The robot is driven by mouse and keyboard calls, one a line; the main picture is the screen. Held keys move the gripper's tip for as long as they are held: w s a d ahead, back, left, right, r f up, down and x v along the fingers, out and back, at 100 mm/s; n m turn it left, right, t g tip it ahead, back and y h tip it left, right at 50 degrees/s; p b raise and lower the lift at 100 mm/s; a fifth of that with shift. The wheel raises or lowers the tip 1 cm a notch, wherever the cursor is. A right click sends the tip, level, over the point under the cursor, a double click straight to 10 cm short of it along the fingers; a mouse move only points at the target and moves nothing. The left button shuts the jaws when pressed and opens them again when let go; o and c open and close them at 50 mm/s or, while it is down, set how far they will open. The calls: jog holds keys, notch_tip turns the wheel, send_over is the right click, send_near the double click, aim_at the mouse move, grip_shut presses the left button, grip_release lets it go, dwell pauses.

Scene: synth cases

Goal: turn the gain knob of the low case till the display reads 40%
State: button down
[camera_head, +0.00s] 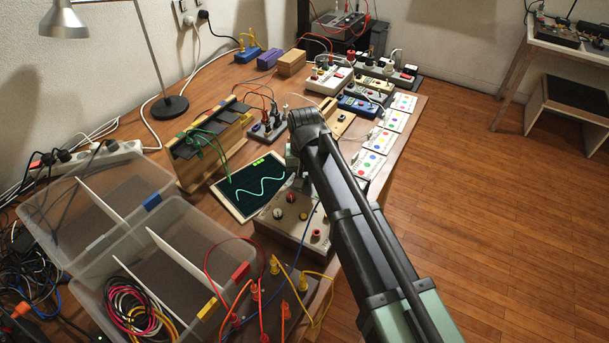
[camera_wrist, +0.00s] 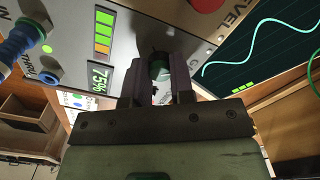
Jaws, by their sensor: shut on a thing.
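The low case (camera_head: 290,232) is a grey box beside the tablet screen, partly hidden by my arm. In the wrist view its panel (camera_wrist: 135,30) fills the top. Its display (camera_wrist: 102,77) reads 75%, with a green and yellow bar meter (camera_wrist: 103,32) beside it. My gripper (camera_wrist: 158,82) is shut on a dark, round knob (camera_wrist: 160,62) on this panel. A label starting with "G" shows next to the knob, partly covered by the finger. In the head view my arm hides the gripper's fingertips and the knob.
Orange and yellow cables (camera_head: 258,300) run close in front.

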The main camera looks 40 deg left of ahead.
jog(key=shift+n, duration=0.5)
jog(key=n, duration=0.3)
jog(key=shift+n, duration=0.4)
jog(key=n, duration=0.4)
jog(key=shift+n, duration=0.3)
jog(key=c, duration=1)
grip_release()
jog(key=shift+r, duration=0.1)
